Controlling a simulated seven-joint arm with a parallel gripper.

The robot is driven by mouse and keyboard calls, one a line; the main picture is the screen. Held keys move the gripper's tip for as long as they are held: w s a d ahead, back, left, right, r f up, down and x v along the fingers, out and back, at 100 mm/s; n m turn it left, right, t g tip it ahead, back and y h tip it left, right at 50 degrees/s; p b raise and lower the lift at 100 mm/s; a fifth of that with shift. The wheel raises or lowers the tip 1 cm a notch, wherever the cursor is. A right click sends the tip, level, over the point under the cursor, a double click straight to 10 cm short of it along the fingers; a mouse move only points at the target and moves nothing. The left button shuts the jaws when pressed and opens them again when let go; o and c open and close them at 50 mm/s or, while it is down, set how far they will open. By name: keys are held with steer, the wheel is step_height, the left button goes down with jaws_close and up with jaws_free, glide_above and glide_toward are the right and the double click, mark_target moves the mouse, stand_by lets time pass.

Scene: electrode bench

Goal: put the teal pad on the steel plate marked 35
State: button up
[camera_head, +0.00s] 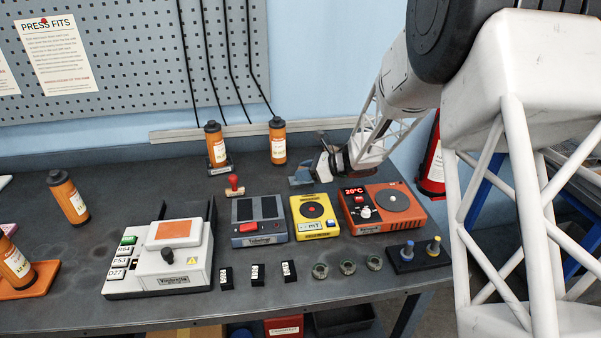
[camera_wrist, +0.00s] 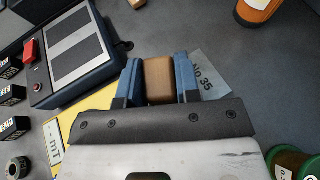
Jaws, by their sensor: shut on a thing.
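My gripper (camera_wrist: 158,68) has blue fingers closed on the two sides of a tan block (camera_wrist: 158,82). I see no teal surface in either view; anything under the block is hidden. A grey steel plate marked No 35 (camera_wrist: 207,66) lies on the bench just right of the fingers in the wrist view, partly covered by them. In the head view my gripper (camera_head: 303,176) is low over the back of the bench, behind the yellow box. I cannot tell if the block touches the plate.
A blue box with two grey panels (camera_wrist: 75,52) is left of the gripper in the wrist view. The yellow mT box (camera_head: 314,216) and orange 20°C box (camera_head: 381,207) stand in front. A red-handled stamp (camera_head: 234,184) and orange bottles (camera_head: 277,143) are nearby.

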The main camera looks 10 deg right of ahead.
steer(key=shift+w+a+f, duration=0.1)
steer(key=shift+w+f, duration=0.05)
steer(key=shift+w, duration=1.2)
steer(key=shift+w+a+f, duration=0.1)
steer(key=shift+w, duration=1.25)
steer(key=shift+d, duration=0.1)
steer(key=shift+f, duration=1.75)
steer(key=shift+f, duration=0.15)
steer(key=o, duration=0.9)
steer(key=shift+r, duration=0.2)
steer(key=v, duration=1.2)
steer(key=shift+f, duration=0.1)
